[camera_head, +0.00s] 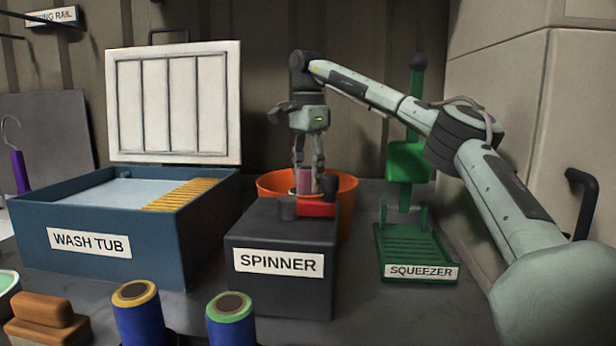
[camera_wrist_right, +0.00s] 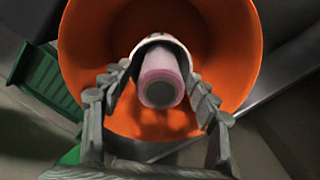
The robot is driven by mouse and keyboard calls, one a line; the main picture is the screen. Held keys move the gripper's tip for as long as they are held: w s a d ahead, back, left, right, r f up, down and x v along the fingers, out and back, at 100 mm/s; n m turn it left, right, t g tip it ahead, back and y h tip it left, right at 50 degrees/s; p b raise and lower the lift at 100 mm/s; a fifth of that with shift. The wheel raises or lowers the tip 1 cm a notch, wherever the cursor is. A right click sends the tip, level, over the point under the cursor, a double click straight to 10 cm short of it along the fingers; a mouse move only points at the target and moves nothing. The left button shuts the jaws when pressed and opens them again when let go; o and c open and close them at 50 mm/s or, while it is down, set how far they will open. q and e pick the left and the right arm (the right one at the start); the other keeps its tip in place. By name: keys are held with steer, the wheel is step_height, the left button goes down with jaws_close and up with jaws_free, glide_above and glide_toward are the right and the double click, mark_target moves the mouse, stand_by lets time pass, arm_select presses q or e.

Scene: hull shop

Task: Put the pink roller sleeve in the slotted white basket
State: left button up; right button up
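The pink roller sleeve (camera_head: 305,181) stands between the fingers of my right gripper (camera_head: 308,190), low at the orange bucket. In the right wrist view the sleeve (camera_wrist_right: 160,78) points its near end at the camera. A white curved rim (camera_wrist_right: 158,41), probably the slotted white basket, shows around its far part; its slots cannot be made out. My right gripper's fingers (camera_wrist_right: 162,95) are spread on both sides of the sleeve, with gaps between them and it. The orange bucket (camera_head: 347,183) surrounds them. My left gripper is not in view.
The dark spinner box (camera_head: 280,235), with a red part on top, stands in front of the bucket. A blue wash tub (camera_head: 60,215) with its white lid raised is left. A green squeezer (camera_head: 405,245) is right. Spools (camera_head: 137,310) and a brown block (camera_head: 45,318) lie in front.

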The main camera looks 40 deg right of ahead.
step_height(320, 180, up, 10)
steer(key=shift+r, duration=1.6)
